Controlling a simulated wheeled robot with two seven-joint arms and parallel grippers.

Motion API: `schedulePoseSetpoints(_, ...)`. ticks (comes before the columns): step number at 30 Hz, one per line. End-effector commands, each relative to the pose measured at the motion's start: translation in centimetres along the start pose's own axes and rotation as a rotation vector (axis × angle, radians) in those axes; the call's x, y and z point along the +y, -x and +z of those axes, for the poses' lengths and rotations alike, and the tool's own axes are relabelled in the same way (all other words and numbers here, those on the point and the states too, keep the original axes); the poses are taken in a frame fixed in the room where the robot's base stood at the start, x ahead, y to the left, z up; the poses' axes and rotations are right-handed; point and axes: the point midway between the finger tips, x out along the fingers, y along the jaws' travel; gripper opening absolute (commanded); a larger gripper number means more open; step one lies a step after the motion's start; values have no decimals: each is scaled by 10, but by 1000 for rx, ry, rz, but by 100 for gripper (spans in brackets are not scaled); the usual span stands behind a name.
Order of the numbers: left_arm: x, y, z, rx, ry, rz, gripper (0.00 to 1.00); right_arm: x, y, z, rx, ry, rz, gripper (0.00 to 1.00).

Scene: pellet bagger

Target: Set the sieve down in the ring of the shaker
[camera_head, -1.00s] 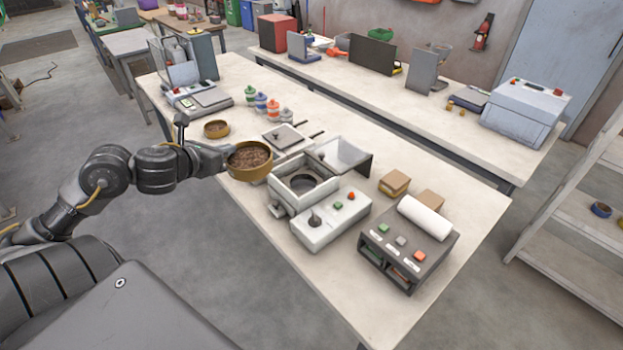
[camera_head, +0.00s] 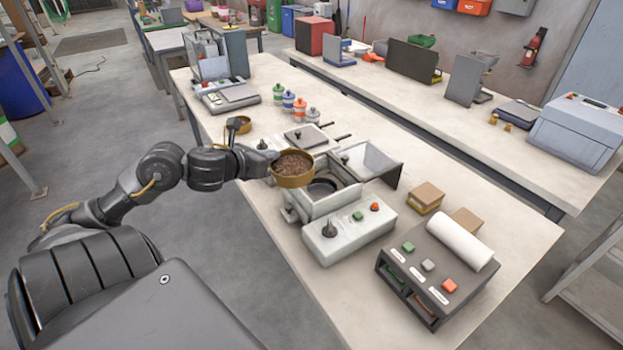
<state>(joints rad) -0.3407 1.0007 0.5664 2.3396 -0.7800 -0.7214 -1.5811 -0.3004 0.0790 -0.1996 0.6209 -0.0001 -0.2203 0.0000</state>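The sieve (camera_head: 293,181) is a round brass-coloured pan with brown pellets in it. My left gripper (camera_head: 267,161) is at the sieve's left side and appears shut on its rim; the fingertips are hard to make out. The sieve looks level and is held over the back left part of the shaker (camera_head: 345,238), a pale grey machine with a knob and a green and a red button. The shaker's dark round ring (camera_head: 322,189) shows just in front and to the right of the sieve, partly covered by it. My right gripper is not in view.
A pale open chute (camera_head: 370,162) stands right behind the ring.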

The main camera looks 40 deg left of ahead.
Motion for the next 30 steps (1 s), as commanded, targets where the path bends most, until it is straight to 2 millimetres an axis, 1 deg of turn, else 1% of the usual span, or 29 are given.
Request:
schedulePoseSetpoints(1,-1,-11,2,-5,8,1,0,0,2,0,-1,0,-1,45)
schedulePoseSetpoints(5,-6,-42,2,-5,11,1,0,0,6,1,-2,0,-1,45)
schedulePoseSetpoints(8,-10,-70,1,-4,13,2,0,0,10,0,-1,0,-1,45)
schedulePoseSetpoints(9,-12,-80,-4,-1,14,1,0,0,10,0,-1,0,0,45)
schedulePoseSetpoints(12,-14,-102,-19,1,13,1,0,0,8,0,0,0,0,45)
schedulePoseSetpoints(15,-16,-119,-28,1,8,1,0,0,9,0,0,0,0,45)
schedulePoseSetpoints(19,-17,-131,-33,-1,6,2,0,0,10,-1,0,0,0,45)
schedulePoseSetpoints(26,-18,-137,-37,-1,3,2,0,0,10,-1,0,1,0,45)
schedulePoseSetpoints(27,-19,-141,-40,1,5,1,0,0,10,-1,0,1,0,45)
schedulePoseSetpoints(30,-18,-146,-53,4,8,2,0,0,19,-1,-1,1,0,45)
